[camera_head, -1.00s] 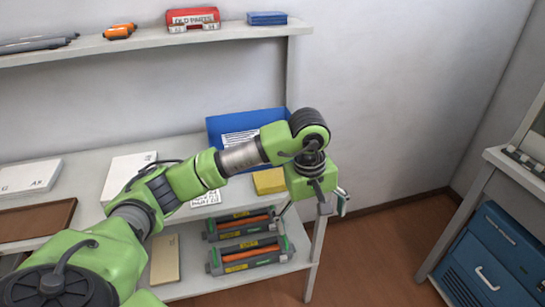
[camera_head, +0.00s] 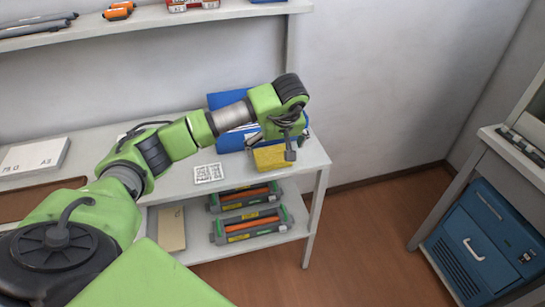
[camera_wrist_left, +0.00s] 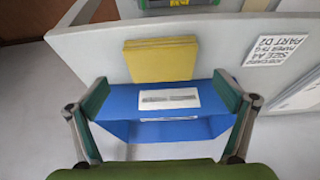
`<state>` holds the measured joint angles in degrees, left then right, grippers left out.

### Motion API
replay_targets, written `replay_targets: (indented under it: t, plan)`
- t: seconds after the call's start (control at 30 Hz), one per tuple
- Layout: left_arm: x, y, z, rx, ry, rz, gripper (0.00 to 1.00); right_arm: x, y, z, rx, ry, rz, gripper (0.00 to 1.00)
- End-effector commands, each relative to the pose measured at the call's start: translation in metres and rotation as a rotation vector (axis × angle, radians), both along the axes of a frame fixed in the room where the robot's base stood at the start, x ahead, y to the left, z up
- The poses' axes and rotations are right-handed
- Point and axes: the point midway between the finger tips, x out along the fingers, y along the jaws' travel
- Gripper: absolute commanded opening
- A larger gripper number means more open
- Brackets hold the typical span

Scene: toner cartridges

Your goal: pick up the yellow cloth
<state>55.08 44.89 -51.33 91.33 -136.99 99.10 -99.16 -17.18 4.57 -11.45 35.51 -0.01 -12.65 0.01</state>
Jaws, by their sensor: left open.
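The yellow cloth (camera_head: 271,158) is a folded, flat-looking block near the right front of the upper shelf board. In the left wrist view, the cloth (camera_wrist_left: 160,60) lies beside the blue bin and between the directions of the two fingers. My left gripper (camera_head: 276,139) is over the blue bin and the cloth's back edge, pointing down. The arm hides part of the blue bin in the head view. My right gripper is not in view.
A blue bin (camera_head: 222,101) with a white label stands behind the cloth. A printed sheet (camera_head: 208,173) lies to the left. Toner cartridges (camera_head: 250,225) sit on the lower shelf. A blue cabinet (camera_head: 480,245) stands at right. Floor between is clear.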

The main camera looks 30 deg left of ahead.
Motion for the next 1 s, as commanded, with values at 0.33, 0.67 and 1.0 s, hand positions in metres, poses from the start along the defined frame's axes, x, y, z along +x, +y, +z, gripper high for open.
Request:
replay_targets:
  t: [0.33,0.67,1.0]
  plan:
    - [0.010,0.015,-0.040,-0.002,0.002,0.001,0.96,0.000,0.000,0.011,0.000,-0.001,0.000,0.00]
    - [0.011,0.016,-0.041,-0.001,0.001,0.000,0.75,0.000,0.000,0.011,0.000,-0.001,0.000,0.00]
    - [0.011,0.016,-0.041,-0.001,0.000,0.001,0.61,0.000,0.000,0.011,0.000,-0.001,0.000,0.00]
